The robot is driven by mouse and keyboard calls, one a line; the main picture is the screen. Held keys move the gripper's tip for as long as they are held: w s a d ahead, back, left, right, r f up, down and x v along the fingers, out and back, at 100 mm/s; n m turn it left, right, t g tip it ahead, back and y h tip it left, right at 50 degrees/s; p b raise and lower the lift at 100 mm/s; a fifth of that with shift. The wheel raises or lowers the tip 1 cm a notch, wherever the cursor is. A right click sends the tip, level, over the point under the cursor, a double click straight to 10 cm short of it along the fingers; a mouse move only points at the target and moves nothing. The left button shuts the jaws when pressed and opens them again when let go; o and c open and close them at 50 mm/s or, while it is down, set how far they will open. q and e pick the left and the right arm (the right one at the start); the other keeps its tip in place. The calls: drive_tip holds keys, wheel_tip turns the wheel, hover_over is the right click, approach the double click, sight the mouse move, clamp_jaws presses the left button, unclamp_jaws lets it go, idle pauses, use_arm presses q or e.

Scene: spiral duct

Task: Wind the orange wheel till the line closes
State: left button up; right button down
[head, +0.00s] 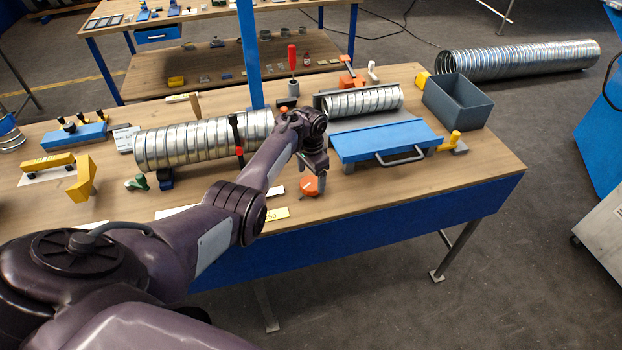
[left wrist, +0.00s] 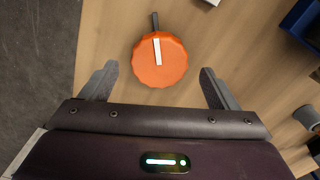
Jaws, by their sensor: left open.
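The orange wheel (head: 311,186) is a round knob with a scalloped rim, near the front edge of the wooden bench. In the left wrist view the orange wheel (left wrist: 160,61) shows a white stripe on its face and a dark stem at its far side. My left gripper (head: 318,170) is above and close to the wheel. In the left wrist view its two fingers (left wrist: 157,80) are spread, one on each side of the wheel and apart from it. My right gripper is not in view. The line is not clearly identifiable.
A silver spiral duct (head: 190,143) lies left of my left arm. A blue tray-like plate (head: 386,140) with a handle and a grey bin (head: 458,101) stand to the right. The bench's front right is clear.

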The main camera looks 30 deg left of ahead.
sight(311, 182)
use_arm(q)
drive_tip(key=shift+r, duration=2.7)
